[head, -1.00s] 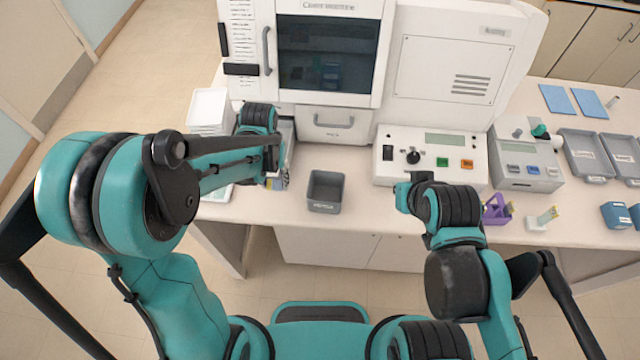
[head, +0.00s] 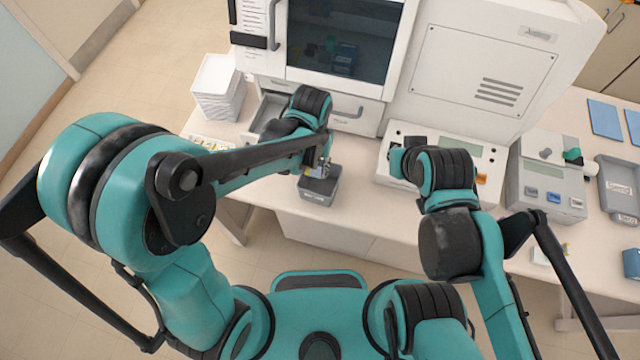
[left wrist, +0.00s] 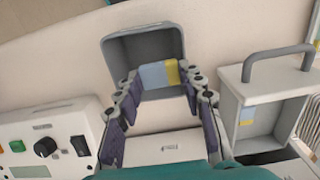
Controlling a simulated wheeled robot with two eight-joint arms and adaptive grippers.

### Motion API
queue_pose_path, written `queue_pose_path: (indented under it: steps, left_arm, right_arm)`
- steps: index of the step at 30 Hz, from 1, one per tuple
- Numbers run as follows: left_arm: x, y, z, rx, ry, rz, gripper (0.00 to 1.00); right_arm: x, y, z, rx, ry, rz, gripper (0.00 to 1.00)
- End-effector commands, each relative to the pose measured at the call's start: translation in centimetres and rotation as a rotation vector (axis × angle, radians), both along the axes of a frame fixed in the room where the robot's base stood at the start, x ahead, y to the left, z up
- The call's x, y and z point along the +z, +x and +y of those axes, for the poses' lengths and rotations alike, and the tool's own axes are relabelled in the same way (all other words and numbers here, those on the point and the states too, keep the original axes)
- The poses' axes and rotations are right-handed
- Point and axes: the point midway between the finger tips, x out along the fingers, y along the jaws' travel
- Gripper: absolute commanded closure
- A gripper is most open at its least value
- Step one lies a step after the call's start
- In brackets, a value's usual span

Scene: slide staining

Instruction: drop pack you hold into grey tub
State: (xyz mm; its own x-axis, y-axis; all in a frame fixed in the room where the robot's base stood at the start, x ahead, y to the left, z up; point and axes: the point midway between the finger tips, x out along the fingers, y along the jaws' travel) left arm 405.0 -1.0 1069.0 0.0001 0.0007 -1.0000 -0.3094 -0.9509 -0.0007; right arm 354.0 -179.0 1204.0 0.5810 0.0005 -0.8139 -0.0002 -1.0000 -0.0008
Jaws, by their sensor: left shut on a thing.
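The grey tub (head: 318,196) stands near the bench's front edge. It also shows in the left wrist view (left wrist: 113,52), with its opening facing the camera. My left gripper (head: 318,168) is over the tub. In the left wrist view its two fingers (left wrist: 160,88) are closed on a small pack (left wrist: 153,76) with a light blue part and a yellow end. The pack appears in front of the tub's opening; its exact height above the rim is hard to tell. My right gripper (head: 400,160) is over the control panel, and its fingertips are hidden.
An open drawer (left wrist: 246,128) with a grey handle is beside the left gripper. A control panel (left wrist: 45,140) with knob and buttons is right of the tub in the head view. Bare bench lies between them.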

Motion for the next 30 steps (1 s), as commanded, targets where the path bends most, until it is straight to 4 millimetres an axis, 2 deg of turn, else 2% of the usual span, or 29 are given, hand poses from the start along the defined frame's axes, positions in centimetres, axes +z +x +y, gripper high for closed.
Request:
queue_pose_path:
  steps: [1, 3, 11, 12, 14, 24, 26, 30]
  left_arm:
    - [-0.7, 0.0, 0.0, 0.000, 0.000, 0.000, 0.88]
    - [-1.0, 0.0, 0.0, 0.000, 0.000, 0.000, 0.88]
    - [-1.0, 0.0, 0.0, 0.000, 0.000, 0.000, 0.88]
    - [-1.0, 0.0, 0.0, 0.000, 0.000, 0.000, 0.53]
    - [-1.0, 0.0, 0.0, 0.000, 0.000, 0.000, 0.38]
    - [-0.8, 0.0, 0.0, 0.000, 0.000, 0.000, 0.37]
    - [-0.4, 0.0, 0.0, 0.000, 0.000, 0.000, 0.37]
    - [1.7, 0.0, 0.0, 0.000, 0.000, 0.000, 0.37]
  right_arm:
    - [-0.6, 0.0, 0.0, 0.000, 0.000, 0.000, 1.00]
    - [-0.8, 0.0, 0.0, 0.000, 0.000, 0.000, 1.00]
    - [-0.7, 0.0, 0.0, 0.000, 0.000, 0.000, 1.00]
    - [-0.7, 0.0, 0.0, 0.000, 0.000, 0.000, 1.00]
    - [-0.7, 0.0, 0.0, 0.000, 0.000, 0.000, 1.00]
    - [-0.7, 0.0, 0.0, 0.000, 0.000, 0.000, 1.00]
    - [-0.7, 0.0, 0.0, 0.000, 0.000, 0.000, 1.00]
    - [-0.7, 0.0, 0.0, 0.000, 0.000, 0.000, 1.00]
